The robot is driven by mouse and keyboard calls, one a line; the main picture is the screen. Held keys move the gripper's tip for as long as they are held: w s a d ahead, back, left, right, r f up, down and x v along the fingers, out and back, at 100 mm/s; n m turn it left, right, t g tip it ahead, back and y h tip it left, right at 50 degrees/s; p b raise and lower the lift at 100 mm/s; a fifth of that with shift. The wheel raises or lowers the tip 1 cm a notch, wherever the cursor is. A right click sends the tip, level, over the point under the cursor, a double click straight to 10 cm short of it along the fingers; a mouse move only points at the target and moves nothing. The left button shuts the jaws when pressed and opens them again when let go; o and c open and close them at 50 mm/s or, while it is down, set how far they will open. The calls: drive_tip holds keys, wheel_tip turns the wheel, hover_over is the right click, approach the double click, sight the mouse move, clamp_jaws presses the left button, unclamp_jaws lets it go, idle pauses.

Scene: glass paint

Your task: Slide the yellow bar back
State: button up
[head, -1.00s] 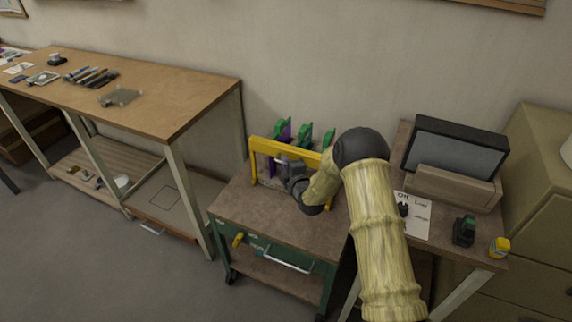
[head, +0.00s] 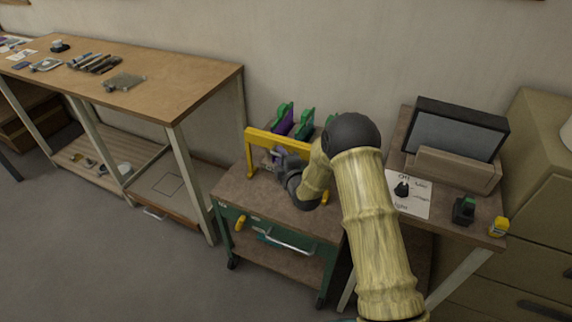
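The yellow bar (head: 262,137) is a frame with a long top rail and a downward leg at its left end, standing on the top of the small green cart (head: 240,185). My gripper (head: 277,157) is at the bar's front side, just below the rail near its middle. My wrist and arm cover the bar's right part. The fingertips are small and partly hidden, so I cannot tell whether they are open, shut, or touching the bar. Green and purple tools (head: 283,119) stand upright behind the bar.
A long wooden workbench (head: 160,88) with tools stands at the left. At the right a table holds a dark-screened box (head: 455,130), a paper sheet (head: 408,195), a dark green object (head: 464,209) and a yellow one (head: 498,227). The cart top's front left is clear.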

drive_tip(key=b+v, duration=0.1)
drive_tip(key=v, duration=1.6)
drive_tip(key=shift+b, duration=0.3)
drive_tip(key=shift+s, duration=0.1)
